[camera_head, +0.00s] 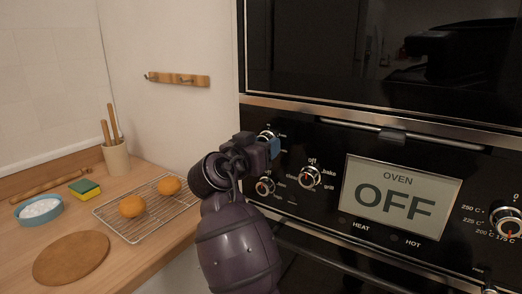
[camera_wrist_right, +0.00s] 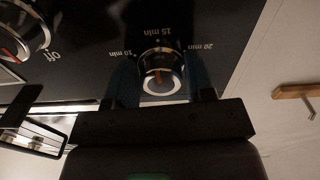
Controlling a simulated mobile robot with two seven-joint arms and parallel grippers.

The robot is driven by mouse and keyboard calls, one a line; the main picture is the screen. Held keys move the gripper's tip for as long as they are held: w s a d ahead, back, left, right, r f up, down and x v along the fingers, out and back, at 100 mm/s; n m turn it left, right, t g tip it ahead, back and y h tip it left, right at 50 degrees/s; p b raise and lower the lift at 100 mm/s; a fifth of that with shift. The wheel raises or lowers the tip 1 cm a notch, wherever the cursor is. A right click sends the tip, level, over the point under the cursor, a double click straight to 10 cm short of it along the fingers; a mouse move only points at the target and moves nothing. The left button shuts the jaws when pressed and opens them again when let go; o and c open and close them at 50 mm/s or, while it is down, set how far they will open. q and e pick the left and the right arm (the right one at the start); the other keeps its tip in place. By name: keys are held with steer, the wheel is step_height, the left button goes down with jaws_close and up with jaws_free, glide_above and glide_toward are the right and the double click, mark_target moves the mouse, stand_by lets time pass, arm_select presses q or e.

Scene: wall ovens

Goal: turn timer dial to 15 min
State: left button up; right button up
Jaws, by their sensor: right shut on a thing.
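The timer dial (camera_wrist_right: 160,84) is a round silver knob on the black oven panel, marked 10, 15 and 20 min. The right wrist view shows it upside down, with the 15 min label at the top. A small red mark on the knob appears to point roughly toward 15 min; its exact angle is hard to tell. My right gripper (camera_wrist_right: 163,80) is shut on the dial, one blue finger on each side. In the head view the dial (camera_head: 266,134) is mostly hidden behind my right gripper (camera_head: 272,147). My left gripper is not in view.
The oven display (camera_head: 402,196) reads OFF. A mode knob (camera_head: 310,177) and a lower knob (camera_head: 265,187) sit close to the gripper. The oven handle bar (camera_head: 345,262) runs below. A cooling rack (camera_head: 150,229) stands on the counter at left.

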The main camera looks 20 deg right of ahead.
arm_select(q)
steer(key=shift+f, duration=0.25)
arm_select(e)
steer(key=shift+f+m, duration=0.2)
steer(key=shift+m, duration=0.1)
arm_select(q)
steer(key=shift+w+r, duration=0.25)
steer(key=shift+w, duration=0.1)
arm_select(e)
steer(key=shift+r, duration=0.1)
steer(key=o, duration=0.7)
steer(key=shift+o, duration=1)
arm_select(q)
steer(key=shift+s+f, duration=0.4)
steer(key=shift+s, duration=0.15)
arm_select(e)
steer(key=shift+r, duration=0.1)
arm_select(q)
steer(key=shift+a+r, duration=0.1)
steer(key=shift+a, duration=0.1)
